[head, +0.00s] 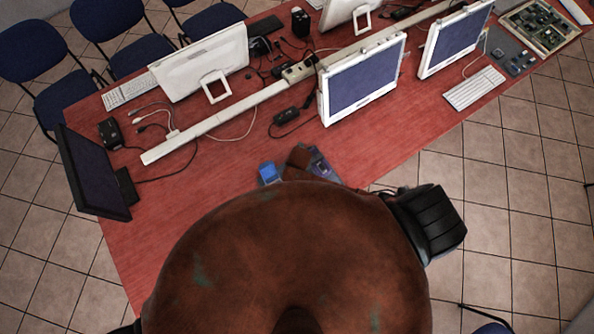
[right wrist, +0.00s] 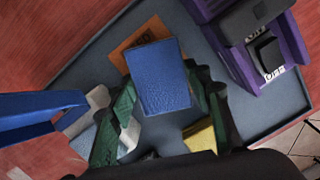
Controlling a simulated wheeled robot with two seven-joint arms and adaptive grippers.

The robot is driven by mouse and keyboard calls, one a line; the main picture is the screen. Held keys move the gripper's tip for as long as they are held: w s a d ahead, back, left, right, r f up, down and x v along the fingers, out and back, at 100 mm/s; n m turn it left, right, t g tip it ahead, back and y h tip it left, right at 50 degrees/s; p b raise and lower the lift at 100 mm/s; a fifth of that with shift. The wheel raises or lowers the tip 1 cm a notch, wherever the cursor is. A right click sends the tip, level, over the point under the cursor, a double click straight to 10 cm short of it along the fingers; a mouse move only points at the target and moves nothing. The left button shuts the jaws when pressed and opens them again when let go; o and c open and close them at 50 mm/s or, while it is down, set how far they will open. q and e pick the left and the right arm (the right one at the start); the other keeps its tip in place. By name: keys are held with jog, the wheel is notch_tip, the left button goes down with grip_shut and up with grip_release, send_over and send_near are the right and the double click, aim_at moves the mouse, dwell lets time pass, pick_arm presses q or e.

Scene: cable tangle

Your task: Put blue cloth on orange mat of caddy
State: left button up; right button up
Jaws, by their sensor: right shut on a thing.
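The blue cloth (right wrist: 160,72) shows in the right wrist view as a folded, block-like rectangle. My right gripper (right wrist: 161,98) is shut on it, with green fingers on either side. An orange mat (right wrist: 122,50) with dark lettering lies behind the cloth on the grey caddy (right wrist: 90,55). The cloth covers much of the mat, and I cannot tell whether they touch. My left gripper is not in view.
A purple holder (right wrist: 240,50) with a black insert stands on the caddy's right side. A yellow piece (right wrist: 200,137) lies near the front. A blue object (right wrist: 35,105) is at left. Monitors (head: 362,80) and cables stand farther back on the red table (head: 200,195).

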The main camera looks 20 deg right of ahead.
jog(key=shift+f, duration=0.25)
jog(key=o, duration=1)
jog(key=shift+f, duration=0.1)
jog(key=r, duration=0.4)
jog(key=s+r, duration=0.1)
jog(key=r, duration=0.7)
jog(key=shift+s+a, duration=0.25)
jog(key=shift+s, duration=0.1)
